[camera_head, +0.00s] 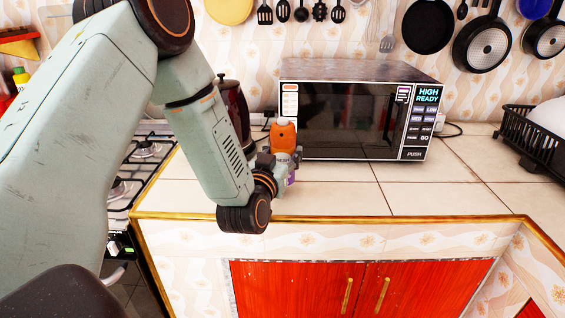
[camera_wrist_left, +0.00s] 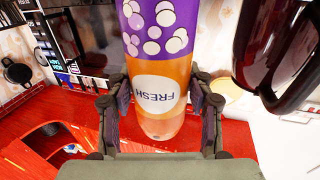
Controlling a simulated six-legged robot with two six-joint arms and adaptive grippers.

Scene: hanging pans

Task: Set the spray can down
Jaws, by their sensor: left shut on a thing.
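The spray can (camera_head: 284,136) is orange above and purple below, with a pale label; it stands about upright in front of the microwave in the head view. My left gripper (camera_head: 277,163) is shut around its middle. In the left wrist view the can (camera_wrist_left: 160,65) fills the space between both fingers of my left gripper (camera_wrist_left: 160,98), and its "FRESH" label reads upside down. The can's lower end is partly hidden by the gripper in the head view. I cannot tell whether its base touches the tiled counter (camera_head: 330,198). My right gripper is not in view.
The microwave (camera_head: 345,115) stands just behind the can. A dark red kettle (camera_head: 232,105) is behind my left arm, near the stove (camera_head: 146,150). A black dish rack (camera_head: 530,145) sits at the right. Counter tiles in front and right of the microwave are clear.

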